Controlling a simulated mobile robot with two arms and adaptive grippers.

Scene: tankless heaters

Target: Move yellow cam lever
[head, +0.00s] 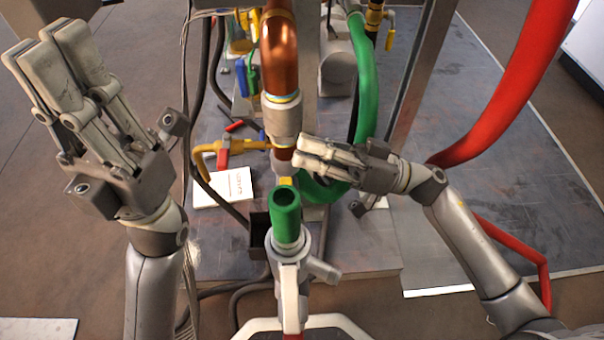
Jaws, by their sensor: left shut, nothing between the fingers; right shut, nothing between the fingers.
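Several yellow parts show, and I cannot tell for sure which is the cam lever. A bent yellow handle (216,149) sticks out left of the vertical copper pipe (279,55), below its grey coupling (282,117). A small yellow piece (286,181) shows just above the green hose end (286,214). My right gripper (298,152) is shut and empty, its fingertips at the right side of the pipe below the coupling; whether they touch it is unclear. My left gripper (50,45) is shut and empty, raised at the far left, away from the pipes.
A green hose (365,75) curves down behind my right gripper. A thick red hose (505,95) crosses the right side. A white booklet (225,187) and loose tools (235,126) lie on the dark metal platform (470,150). Another yellow valve lever (390,38) is at the back.

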